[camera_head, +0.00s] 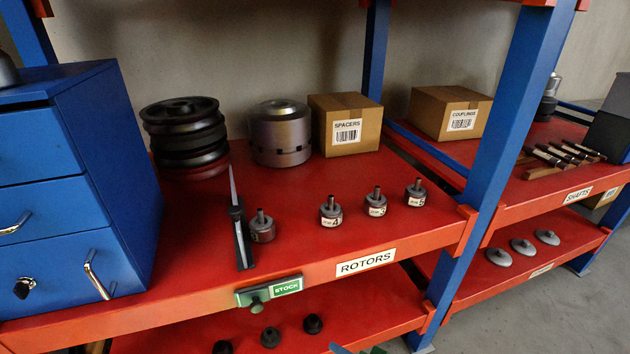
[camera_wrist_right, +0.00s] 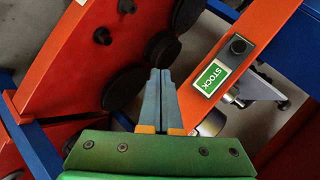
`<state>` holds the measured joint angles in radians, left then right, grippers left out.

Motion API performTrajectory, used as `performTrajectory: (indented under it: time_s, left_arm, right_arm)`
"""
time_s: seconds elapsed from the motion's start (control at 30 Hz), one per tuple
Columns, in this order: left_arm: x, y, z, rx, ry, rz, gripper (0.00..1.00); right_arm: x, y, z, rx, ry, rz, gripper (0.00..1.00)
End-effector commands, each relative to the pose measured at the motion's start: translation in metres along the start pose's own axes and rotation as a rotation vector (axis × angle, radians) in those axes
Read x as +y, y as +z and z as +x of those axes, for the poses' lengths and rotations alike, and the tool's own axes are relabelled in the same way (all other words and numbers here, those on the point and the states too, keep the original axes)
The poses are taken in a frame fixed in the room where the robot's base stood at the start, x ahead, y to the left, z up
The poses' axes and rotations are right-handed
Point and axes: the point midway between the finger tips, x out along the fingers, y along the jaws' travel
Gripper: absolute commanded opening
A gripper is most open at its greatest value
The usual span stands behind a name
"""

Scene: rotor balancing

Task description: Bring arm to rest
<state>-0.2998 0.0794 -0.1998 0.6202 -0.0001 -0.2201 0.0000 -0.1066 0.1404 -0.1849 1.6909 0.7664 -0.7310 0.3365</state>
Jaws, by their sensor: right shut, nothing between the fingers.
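My right gripper (camera_wrist_right: 160,72) shows in the right wrist view, with its blue-grey fingers together and nothing between them. Its green body fills the bottom of that view. In the head view only a small tip of it (camera_head: 339,349) shows at the bottom edge, in front of the lower shelf. The rest of it is out of that frame. The fingers appear clear of the shelf goods. My left gripper is not in view. On the red shelf (camera_head: 330,240) several small rotors stand in a row, such as the one marked 4 (camera_head: 331,212).
A green STOCK sign (camera_head: 286,287) with a knob is on the shelf front; it shows in the wrist view (camera_wrist_right: 213,78). A thin upright pointer (camera_head: 237,220) stands beside the leftmost rotor. A blue drawer cabinet (camera_head: 125,170) is left. A blue post (camera_head: 500,150) rises right.

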Motion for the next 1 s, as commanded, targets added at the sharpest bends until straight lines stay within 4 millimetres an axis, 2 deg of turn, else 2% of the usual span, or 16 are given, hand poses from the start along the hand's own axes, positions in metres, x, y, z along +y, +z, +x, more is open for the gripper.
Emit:
performTrajectory:
  time_s: [0.03, 0.1, 0.17, 0.2, 0.3, 0.4, 0.5, 0.57, 1.0]
  left_arm:
    - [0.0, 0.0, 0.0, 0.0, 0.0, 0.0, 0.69]
    - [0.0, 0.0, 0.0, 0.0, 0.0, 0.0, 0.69]
    - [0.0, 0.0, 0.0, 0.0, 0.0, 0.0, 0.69]
    - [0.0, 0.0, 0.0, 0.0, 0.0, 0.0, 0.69]
    - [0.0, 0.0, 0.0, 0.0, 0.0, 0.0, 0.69]
    - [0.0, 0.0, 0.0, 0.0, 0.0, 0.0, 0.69]
    - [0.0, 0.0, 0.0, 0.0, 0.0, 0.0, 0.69]
    - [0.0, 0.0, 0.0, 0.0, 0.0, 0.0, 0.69]
    - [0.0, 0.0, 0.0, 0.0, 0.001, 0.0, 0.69]
  right_arm:
    - [0.048, 0.02, 0.006, -0.019, 0.12, -0.022, 0.0]
    - [0.117, 0.053, 0.004, -0.059, 0.292, -0.096, 0.0]
    - [0.17, 0.088, -0.007, -0.121, 0.423, -0.177, 0.0]
    - [0.203, 0.113, -0.019, -0.174, 0.501, -0.238, 0.0]
    - [0.265, 0.174, -0.058, -0.332, 0.64, -0.396, 0.0]
    - [0.3, 0.223, -0.096, -0.481, 0.702, -0.527, 0.0]
    - [0.316, 0.252, -0.121, -0.577, 0.717, -0.606, 0.0]
    - [0.32, 0.26, -0.129, -0.606, 0.719, -0.627, 0.0]
    - [0.321, 0.263, -0.131, -0.615, 0.719, -0.637, 0.0]
